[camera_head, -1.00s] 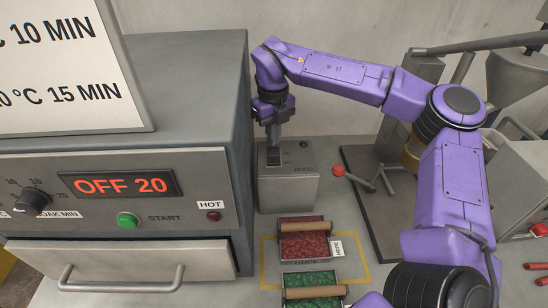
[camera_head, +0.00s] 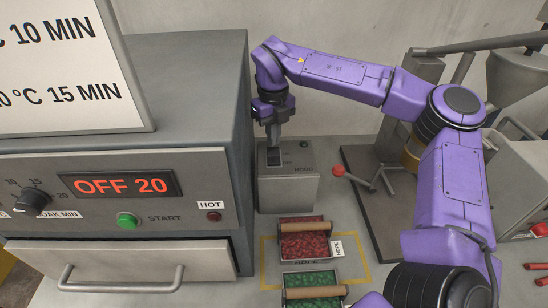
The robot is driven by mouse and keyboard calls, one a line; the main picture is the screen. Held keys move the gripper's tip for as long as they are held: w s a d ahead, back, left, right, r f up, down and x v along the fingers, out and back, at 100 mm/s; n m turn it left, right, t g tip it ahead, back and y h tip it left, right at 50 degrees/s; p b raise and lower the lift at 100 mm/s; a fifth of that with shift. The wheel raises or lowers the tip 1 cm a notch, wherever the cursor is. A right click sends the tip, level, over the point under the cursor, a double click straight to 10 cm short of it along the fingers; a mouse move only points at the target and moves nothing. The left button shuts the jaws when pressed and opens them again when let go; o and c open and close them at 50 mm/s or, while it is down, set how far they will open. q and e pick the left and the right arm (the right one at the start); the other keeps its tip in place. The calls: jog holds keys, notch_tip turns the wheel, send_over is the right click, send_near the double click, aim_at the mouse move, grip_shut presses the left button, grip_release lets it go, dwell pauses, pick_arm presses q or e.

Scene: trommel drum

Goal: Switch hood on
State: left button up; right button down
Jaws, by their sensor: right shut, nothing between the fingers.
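The hood switch box (camera_head: 289,190) is a grey box standing behind the trays, with HOOD lettering on its top. A dark rocker switch (camera_head: 274,157) sits on its top face, and a small dark round lamp (camera_head: 304,144) is at the back right corner. My right gripper (camera_head: 273,142) is shut and empty, pointing down with its fingertips at the rocker. The fingers partly hide the rocker, so I cannot tell which way it is tipped. My left gripper is out of view.
A grey oven (camera_head: 120,215) with an OFF 20 display (camera_head: 119,186) stands at left, close to the box. A tray of red pieces (camera_head: 304,242) and one of green pieces (camera_head: 311,281) lie in front. A red-knobbed lever (camera_head: 338,171) is at right.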

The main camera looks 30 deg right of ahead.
aim_at(274, 149)
jog(key=shift+f+b, duration=0.9)
jog(key=shift+f, duration=0.4)
dwell(0.5)
notch_tip(274, 149, up, 7)
jog(key=p, duration=0.6)
jog(key=shift+r, duration=0.15)
dwell(0.5)
